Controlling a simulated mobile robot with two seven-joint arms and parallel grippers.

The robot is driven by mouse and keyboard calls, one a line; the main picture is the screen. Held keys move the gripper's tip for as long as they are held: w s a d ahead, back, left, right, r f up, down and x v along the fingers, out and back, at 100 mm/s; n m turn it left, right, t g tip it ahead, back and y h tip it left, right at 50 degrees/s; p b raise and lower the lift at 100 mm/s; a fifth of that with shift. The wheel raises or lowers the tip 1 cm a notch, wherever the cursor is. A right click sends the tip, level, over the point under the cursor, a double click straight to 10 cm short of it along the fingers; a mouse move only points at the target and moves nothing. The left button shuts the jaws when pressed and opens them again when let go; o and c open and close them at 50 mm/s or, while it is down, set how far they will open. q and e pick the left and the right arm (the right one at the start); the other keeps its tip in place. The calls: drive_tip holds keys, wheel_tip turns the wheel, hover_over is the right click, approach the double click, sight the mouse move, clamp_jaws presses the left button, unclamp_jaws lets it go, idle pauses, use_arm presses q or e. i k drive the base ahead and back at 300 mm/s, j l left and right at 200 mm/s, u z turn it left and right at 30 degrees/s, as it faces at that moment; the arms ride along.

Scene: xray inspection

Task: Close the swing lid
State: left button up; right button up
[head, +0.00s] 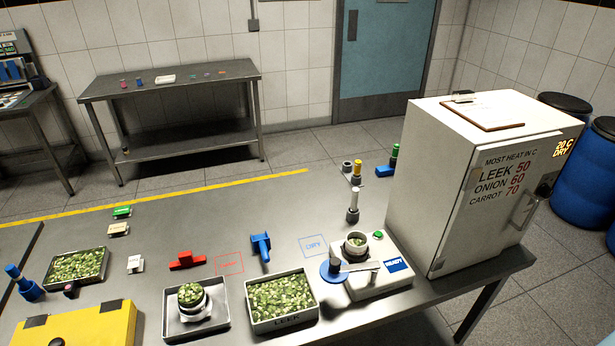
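A small white machine (388,282) with a blue "READY" display stands near the front edge of the table, right of centre. On its top is an open round cup (357,244) with green bits inside. The swing lid, a blue disc (328,272) on a pale arm (362,267), is swung out to the front left of the cup and does not cover it. A green button (378,235) sits behind the machine's right side. Neither of my grippers is in view.
A white heating cabinet (425,180) stands right of the machine. A tray of chopped leek (310,311) is close to the lid's left. Another tray (224,325) holds a filled cup.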

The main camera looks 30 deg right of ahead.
sight(334, 270)
drive_tip(key=z, duration=1.2)
drive_tip(key=l, duration=0.1)
